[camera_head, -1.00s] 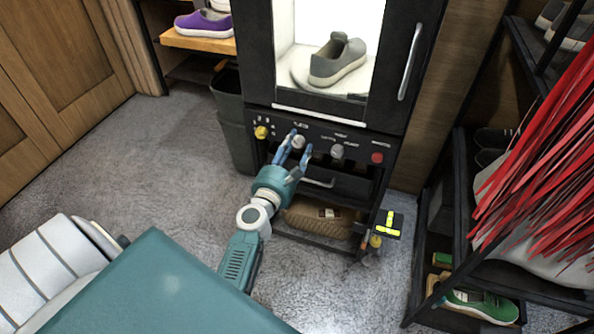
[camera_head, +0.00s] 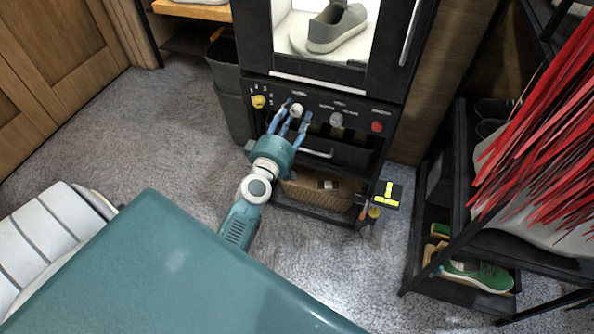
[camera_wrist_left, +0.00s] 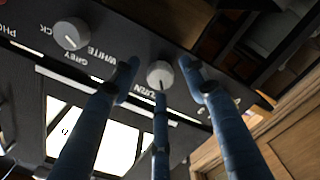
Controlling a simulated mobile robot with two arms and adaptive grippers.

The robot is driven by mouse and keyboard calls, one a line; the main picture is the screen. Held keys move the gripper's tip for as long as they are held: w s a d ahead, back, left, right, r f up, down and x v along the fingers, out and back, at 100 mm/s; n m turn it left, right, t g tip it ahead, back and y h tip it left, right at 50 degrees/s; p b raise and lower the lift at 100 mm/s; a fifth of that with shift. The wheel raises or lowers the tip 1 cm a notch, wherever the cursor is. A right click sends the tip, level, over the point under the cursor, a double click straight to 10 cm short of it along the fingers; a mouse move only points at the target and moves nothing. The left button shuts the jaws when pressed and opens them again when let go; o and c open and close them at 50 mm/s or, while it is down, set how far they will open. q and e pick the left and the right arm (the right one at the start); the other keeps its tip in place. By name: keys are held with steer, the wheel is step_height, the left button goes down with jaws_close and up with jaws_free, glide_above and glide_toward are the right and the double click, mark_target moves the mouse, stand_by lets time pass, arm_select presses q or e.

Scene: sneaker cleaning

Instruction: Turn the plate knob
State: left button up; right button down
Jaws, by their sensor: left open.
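The plate knob (camera_head: 296,109) is a small light grey knob on the black control panel (camera_head: 360,108), right of a yellow knob. My left gripper (camera_head: 295,115) is at this knob, fingers open and spread around it. In the left wrist view the knob (camera_wrist_left: 160,74) shows between the blue fingertips, with a label starting "TURN" beside it. I cannot tell whether any finger touches it. Above the panel, a grey sneaker (camera_head: 336,28) sits on a pale round plate (camera_head: 298,42) in the lit cabinet. My right gripper is not in view.
The panel also has a yellow knob (camera_head: 259,101), a grey knob (camera_head: 336,119) and a red button (camera_head: 377,127). A drawer handle (camera_head: 317,153) lies below. A dark bin (camera_head: 225,75) stands left. A rack with red strands (camera_head: 540,150) stands right.

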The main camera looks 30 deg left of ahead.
arm_select(q)
steer(key=m, duration=0.9)
steer(key=s+d+m+b, duration=0.1)
steer(key=s+d+b, duration=0.15)
steer(key=s, duration=0.85)
steer(key=s+d+f+m+g+h+p, duration=0.1)
steer(key=s+d+f+g+p, duration=0.1)
steer(key=f, duration=0.5)
steer(key=s+d+f+m+g+h+p, duration=0.1)
steer(key=s+d+f+g+h+p, duration=0.1)
steer(key=s+d+f+p, duration=0.3)
steer(key=s+d+f+m+g+h+p, duration=0.1)
steer(key=s+d+f+g+p, duration=0.2)
steer(key=f+p, duration=0.5)
steer(key=shift+s+d+f+m+g+h+p, duration=0.35)
steer(key=shift+d+f+g, duration=0.25)
steer(key=shift+d+f, duration=0.65)
steer(key=shift+w, duration=0.2)
